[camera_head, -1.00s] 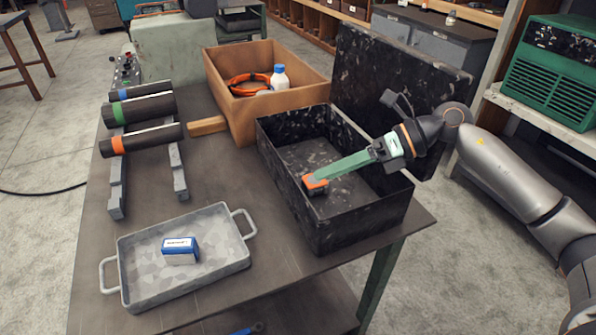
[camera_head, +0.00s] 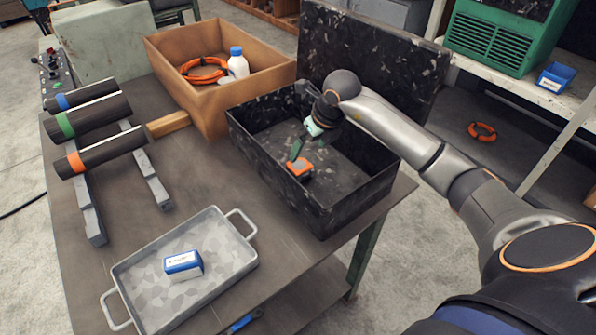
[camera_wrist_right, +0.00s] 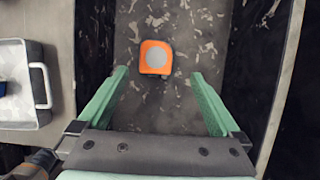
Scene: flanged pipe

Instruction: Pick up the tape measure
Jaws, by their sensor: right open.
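The tape measure (camera_head: 300,168), orange with a dark body, lies on the floor of the black speckled box (camera_head: 330,217). In the right wrist view the tape measure (camera_wrist_right: 155,58) shows an orange case with a round grey face. My right gripper (camera_head: 298,150) reaches down into the box from the right. In the wrist view its two green fingers (camera_wrist_right: 160,78) are spread wide and empty, with the tape measure ahead of and between their tips. It appears apart from both fingers. My left gripper is not in view.
The box's black lid (camera_head: 372,75) stands upright behind it. A cardboard box (camera_head: 215,112) holds an orange cable ring (camera_head: 203,72) and a white bottle (camera_head: 238,66). A grey tray (camera_head: 150,292) with a blue-white box (camera_head: 184,265) is at the front. Banded pipes (camera_head: 92,118) rest on supports at left.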

